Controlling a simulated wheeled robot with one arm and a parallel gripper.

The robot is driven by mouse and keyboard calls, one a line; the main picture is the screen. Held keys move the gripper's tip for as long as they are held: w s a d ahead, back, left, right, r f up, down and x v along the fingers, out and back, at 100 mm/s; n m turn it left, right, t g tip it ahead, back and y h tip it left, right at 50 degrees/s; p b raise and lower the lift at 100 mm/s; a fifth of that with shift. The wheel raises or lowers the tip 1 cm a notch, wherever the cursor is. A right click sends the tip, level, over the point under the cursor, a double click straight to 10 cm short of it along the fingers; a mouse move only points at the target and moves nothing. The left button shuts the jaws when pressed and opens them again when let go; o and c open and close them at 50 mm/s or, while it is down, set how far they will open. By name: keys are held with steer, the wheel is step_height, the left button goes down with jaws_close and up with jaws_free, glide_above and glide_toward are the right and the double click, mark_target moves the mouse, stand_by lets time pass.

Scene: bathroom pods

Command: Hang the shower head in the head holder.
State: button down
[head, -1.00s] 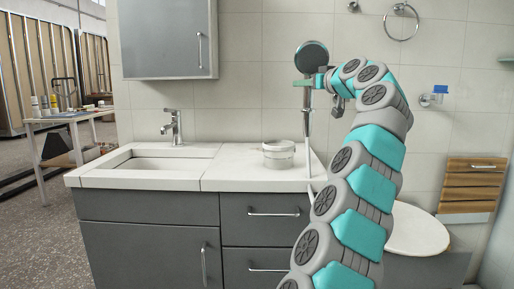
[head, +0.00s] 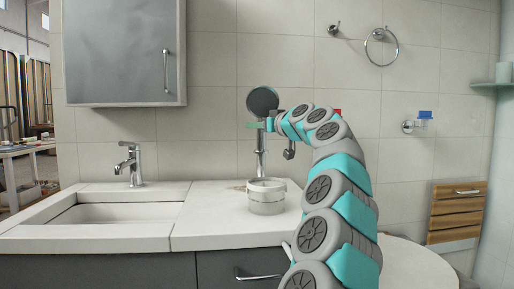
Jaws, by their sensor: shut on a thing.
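My arm hides part of the wall to the right of the grip. A small dark metal fitting (head: 289,151) shows just below my wrist; I cannot tell whether it is the head holder or how far it is from the shower head.
A round white container (head: 266,196) stands on the counter (head: 215,215), below the shower head. A sink with a faucet (head: 131,163) and a grey wall cabinet (head: 122,52) are at left. A hook (head: 334,28), towel ring (head: 380,47) and blue-topped cup holder (head: 419,122) are on the wall.

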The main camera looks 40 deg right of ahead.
mark_target(258, 144)
steer(key=shift+d+f, duration=0.1)
steer(key=shift+f, duration=2.65)
steer(key=shift+b, duration=0.3)
steer(key=shift+f+b, duration=0.25)
steer(key=shift+b, duration=0.05)
steer(key=c, duration=0.5)
jaws_free()
steer(key=shift+r, duration=0.15)
